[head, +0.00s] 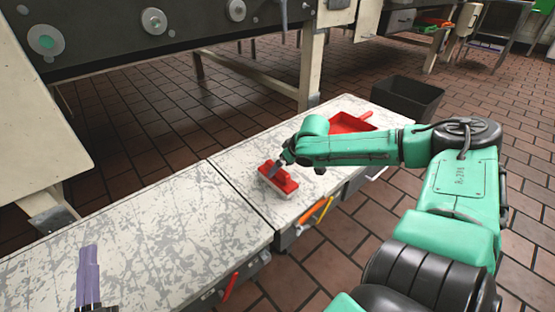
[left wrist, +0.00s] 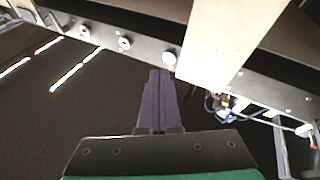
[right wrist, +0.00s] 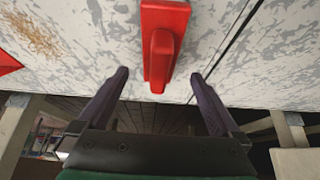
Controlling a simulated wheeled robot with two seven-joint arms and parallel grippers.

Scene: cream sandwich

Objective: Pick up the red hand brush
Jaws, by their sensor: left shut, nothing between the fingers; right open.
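The red hand brush (head: 277,180) lies on the scratched white bench top (head: 230,164), its pale bristles down. In the right wrist view the brush (right wrist: 161,45) is ahead, with its raised handle pointing toward my right gripper (right wrist: 160,82). That gripper is open, one finger on each side of the handle's near end, with gaps to both. In the head view my right gripper (head: 277,168) is at the brush, its fingers partly hidden. My left gripper (head: 90,255) is shut and empty at the lower left; its closed fingers also show in the left wrist view (left wrist: 158,95).
A red dustpan (head: 347,123) lies further back on the bench. A black bin (head: 407,98) stands beyond the bench end. Orange and red handles (head: 312,212) hang at the bench's front side. A large machine (head: 150,35) stands behind. The left bench section is clear.

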